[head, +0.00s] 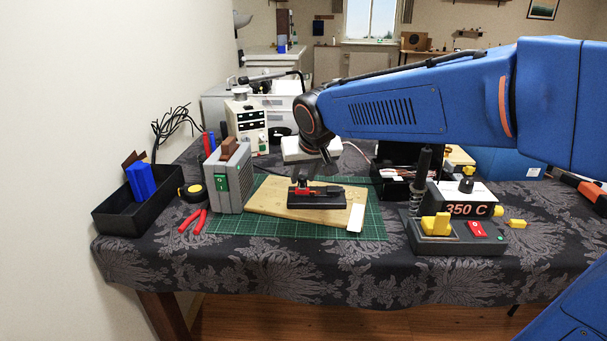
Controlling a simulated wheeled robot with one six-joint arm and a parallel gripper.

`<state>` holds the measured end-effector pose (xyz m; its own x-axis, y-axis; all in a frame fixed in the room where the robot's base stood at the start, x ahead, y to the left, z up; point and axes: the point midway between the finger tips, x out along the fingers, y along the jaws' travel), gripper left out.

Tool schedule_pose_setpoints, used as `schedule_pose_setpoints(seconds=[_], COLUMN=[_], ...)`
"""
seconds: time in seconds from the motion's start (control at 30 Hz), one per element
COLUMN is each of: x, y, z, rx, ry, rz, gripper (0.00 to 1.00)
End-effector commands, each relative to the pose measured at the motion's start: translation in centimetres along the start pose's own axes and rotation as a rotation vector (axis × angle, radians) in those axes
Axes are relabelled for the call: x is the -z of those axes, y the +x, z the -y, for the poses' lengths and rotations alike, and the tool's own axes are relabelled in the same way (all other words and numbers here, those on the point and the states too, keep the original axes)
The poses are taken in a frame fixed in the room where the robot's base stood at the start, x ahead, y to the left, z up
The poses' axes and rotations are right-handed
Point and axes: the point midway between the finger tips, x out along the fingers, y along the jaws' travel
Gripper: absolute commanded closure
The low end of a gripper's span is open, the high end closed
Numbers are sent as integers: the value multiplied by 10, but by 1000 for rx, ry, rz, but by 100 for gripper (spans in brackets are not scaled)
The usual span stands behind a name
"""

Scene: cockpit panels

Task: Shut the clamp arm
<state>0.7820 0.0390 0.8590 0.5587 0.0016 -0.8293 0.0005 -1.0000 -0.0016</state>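A small clamp (316,201) with a black base sits on a wooden board (270,198) in the middle of the table. It has a red part (303,186) at its left and dark parts along its top. The angle of its clamp arm is too small to make out. My gripper (326,166) points down from the blue arm, just above and behind the clamp in the picture. It is dark and small here, and I cannot tell whether its fingers are open or touch the clamp.
The board lies on a green cutting mat (372,222). A grey switch box (229,180) stands to the left, with red-handled pliers (194,222) and a black tray (130,215) beyond. A soldering station (460,228) stands to the right. The mat's front strip is clear.

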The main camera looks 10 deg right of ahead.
Motion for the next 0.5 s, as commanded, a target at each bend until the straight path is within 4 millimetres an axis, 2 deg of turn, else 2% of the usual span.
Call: schedule_pose_setpoints(seconds=[0.33,0.5], x=[0,0], y=[0,-13], z=[0,0], rx=[0,0], ry=[0,0], rz=[2,1], gripper=[62,62])
